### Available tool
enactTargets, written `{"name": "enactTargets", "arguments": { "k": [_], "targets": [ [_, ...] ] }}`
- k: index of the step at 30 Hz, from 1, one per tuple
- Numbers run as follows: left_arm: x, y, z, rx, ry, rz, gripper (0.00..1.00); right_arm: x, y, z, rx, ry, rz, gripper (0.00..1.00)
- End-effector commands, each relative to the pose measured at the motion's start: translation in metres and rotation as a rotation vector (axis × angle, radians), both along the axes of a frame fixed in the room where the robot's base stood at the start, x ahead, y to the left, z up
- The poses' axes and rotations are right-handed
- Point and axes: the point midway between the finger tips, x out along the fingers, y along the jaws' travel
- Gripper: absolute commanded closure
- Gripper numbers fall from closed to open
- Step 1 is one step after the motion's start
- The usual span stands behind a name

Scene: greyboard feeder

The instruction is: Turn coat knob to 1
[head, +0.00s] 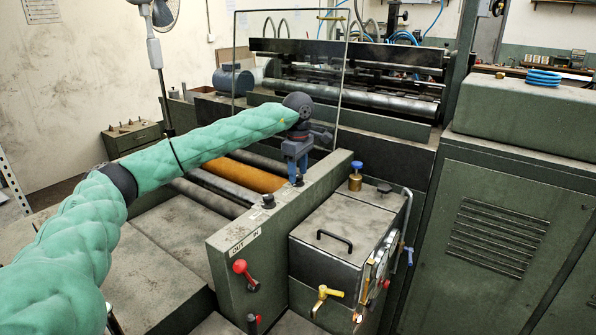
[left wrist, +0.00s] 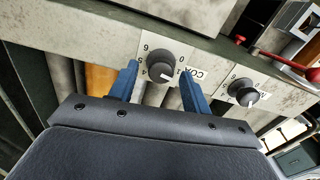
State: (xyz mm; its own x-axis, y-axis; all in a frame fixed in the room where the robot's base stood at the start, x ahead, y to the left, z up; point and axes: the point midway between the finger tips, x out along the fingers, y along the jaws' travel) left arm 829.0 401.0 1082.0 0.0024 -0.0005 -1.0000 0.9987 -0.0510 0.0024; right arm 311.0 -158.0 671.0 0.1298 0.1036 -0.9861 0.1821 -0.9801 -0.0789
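The coat knob (left wrist: 160,66) is a dark round knob on a white number plate, its label partly covered. Its white pointer mark slants to the lower right in the left wrist view; the exact number it meets is hard to read. My left gripper (left wrist: 160,72) is open, with one blue finger on each side of the knob and a visible gap on both sides. In the head view my left gripper (head: 297,178) points down at the top of the green-grey beam (head: 325,177). My right gripper is in neither view.
A second dark knob (left wrist: 243,92) with its own plate sits beside the coat knob. A red-knobbed lever (head: 240,267) stands on the beam's front face by an OUT/IN label (head: 245,242). A lidded box (head: 345,225) with a brass fitting (head: 355,180) stands right of the beam.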

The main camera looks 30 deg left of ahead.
Motion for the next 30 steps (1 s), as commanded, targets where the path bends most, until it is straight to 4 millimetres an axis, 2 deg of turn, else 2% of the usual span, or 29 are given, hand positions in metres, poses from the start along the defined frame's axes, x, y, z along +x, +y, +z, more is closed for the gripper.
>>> {"name": "enactTargets", "arguments": {
  "k": [6, 10, 14, 22, 30],
  "targets": [
    [0.0, 0.0, 0.0, 0.0, 0.001, -0.001, 0.52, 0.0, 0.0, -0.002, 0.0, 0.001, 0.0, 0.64],
    [0.0, 0.0, 0.008, 0.0, 0.001, -0.001, 0.52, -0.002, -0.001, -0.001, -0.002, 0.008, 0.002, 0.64],
    [0.0, 0.0, 0.024, 0.0, -0.001, -0.001, 0.52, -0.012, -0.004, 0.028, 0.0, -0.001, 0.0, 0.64],
    [0.001, 0.0, 0.064, 0.0, -0.001, -0.001, 0.52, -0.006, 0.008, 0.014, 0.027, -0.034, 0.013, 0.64],
    [0.0, 0.0, 0.077, 0.0, 0.001, 0.0, 0.52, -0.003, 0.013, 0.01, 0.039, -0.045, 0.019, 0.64]
  ]
}}
